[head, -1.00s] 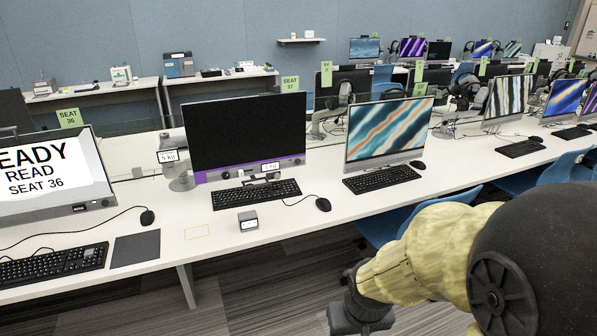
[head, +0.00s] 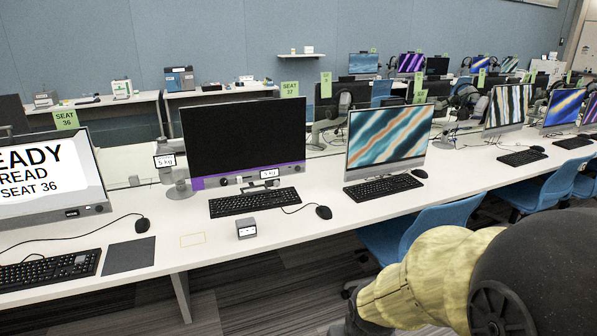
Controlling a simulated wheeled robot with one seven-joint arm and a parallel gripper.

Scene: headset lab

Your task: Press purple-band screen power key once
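The purple-band screen (head: 245,136) stands upright on the white desk, and its display is black. I cannot tell which of these is the power key. My arm enters at the lower right, apart from the screen. Its dark far end is cut off by the bottom edge, and my gripper's fingertips are not in view.
A keyboard (head: 254,202), mouse (head: 323,212) and small grey box (head: 246,229) sit before the screen. A labelled stand (head: 178,178) is close on its left. A striped-picture monitor (head: 388,137) stands right, and a "READY" monitor (head: 48,185) left. Blue chairs (head: 432,219) sit at the desk front.

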